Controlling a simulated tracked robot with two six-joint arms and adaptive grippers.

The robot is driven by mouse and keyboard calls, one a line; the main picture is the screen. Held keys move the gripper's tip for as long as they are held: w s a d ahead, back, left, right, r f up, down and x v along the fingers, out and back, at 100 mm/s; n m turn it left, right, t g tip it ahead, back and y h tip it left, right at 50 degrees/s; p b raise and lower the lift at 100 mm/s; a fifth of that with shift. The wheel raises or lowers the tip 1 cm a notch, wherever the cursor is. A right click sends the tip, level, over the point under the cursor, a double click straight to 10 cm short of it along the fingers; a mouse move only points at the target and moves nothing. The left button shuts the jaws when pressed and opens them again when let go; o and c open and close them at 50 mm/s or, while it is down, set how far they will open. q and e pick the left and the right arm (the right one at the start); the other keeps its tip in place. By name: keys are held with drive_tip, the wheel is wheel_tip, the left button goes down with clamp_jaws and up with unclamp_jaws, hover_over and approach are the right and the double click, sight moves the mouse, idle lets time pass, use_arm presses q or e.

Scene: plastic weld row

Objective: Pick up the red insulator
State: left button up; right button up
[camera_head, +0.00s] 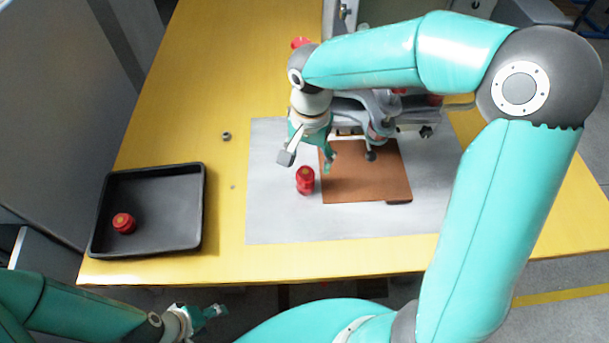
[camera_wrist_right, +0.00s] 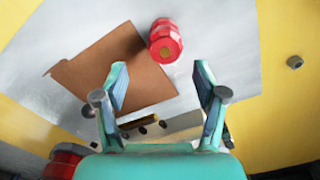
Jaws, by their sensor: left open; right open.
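A red insulator (camera_head: 306,181) stands on the grey sheet beside the left edge of the brown board. In the right wrist view the red insulator (camera_wrist_right: 165,42) lies beyond the fingertips, roughly in line with the gap between them. My right gripper (camera_head: 308,160) is open and empty, close to this insulator and apart from it; its fingers also show in the right wrist view (camera_wrist_right: 160,82). Another red insulator (camera_head: 124,223) lies in the black tray (camera_head: 180,243). My left gripper (camera_head: 214,311) is open and empty in front of the table's front edge.
The brown board (camera_head: 365,185) lies on the grey sheet (camera_head: 275,225). A machine (camera_head: 425,118) stands behind the board, partly hidden by my right arm. A small metal nut (camera_head: 226,136) lies on the yellow table (camera_head: 195,100). The table between tray and sheet is mostly clear.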

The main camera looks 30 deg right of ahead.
sight(305, 171)
drive_tip(key=shift+w+a+f, duration=0.1)
drive_tip(key=shift+a+f, duration=0.05)
drive_tip(key=shift+f, duration=0.75)
drive_tip(key=shift+s+a+f, duration=0.1)
drive_tip(key=shift+a+f, duration=0.1)
drive_tip(key=shift+f, duration=0.75)
drive_tip(key=shift+w+a+f, duration=0.1)
drive_tip(key=shift+a+f, duration=0.05)
drive_tip(key=shift+f, duration=0.75)
drive_tip(key=c, duration=1.3)
